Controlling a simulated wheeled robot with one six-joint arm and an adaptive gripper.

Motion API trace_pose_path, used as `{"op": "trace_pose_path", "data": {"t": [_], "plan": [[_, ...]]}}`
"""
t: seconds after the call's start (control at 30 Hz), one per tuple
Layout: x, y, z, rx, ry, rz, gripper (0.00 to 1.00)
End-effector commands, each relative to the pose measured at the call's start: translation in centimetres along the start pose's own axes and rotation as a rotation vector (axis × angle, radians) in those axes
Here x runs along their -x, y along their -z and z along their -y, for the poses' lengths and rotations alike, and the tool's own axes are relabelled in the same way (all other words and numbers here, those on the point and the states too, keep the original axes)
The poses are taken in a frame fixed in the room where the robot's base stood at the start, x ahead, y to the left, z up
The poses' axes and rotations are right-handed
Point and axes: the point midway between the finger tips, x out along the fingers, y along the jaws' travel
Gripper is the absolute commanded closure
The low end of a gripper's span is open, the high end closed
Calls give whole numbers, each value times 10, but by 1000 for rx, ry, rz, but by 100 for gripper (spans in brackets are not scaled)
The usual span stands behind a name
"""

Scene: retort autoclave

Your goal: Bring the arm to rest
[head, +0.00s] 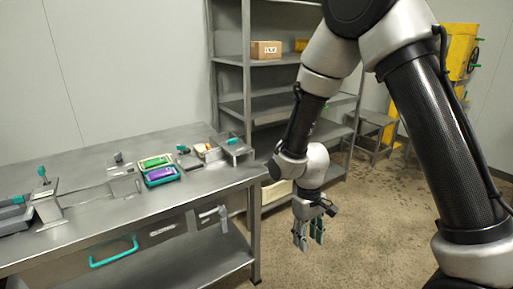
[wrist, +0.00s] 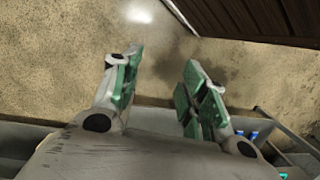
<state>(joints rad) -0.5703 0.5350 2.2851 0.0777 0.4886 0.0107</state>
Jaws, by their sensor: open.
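My gripper (head: 308,238) hangs at the end of my bent arm in the head view, pointing down over the bare floor. It is just right of the steel table (head: 105,160) and below the level of its top. Its two green-padded fingers are apart with nothing between them. In the wrist view the gripper (wrist: 160,85) is also open and empty, with speckled floor beyond the fingertips.
The table carries green and purple packs (head: 160,172) in a teal tray, plus several small fixtures. A drawer with a teal handle (head: 114,252) is in its front. A grey shelf rack (head: 285,105) holds a cardboard box (head: 266,50). Yellow equipment (head: 459,50) stands at the back right.

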Motion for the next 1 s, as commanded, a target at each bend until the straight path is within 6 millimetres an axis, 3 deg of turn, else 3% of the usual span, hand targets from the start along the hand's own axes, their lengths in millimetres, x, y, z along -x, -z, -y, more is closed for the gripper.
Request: {"op": "trace_pose_path", "data": {"t": [0.03,0.1,0.3,0.4,0.5,0.7,0.83,1.0], "plan": [[29,-16,-12,-21,5,2,57],[62,-43,-26,-45,10,17,57],[140,-122,-60,-131,18,0,57],[169,-160,-73,-183,17,-44,57],[193,-192,-84,-240,10,-122,57],[234,-237,-103,-363,-25,-356,57],[256,-257,-110,-427,-51,-477,57],[268,-271,-116,-484,-72,-544,57]]}}
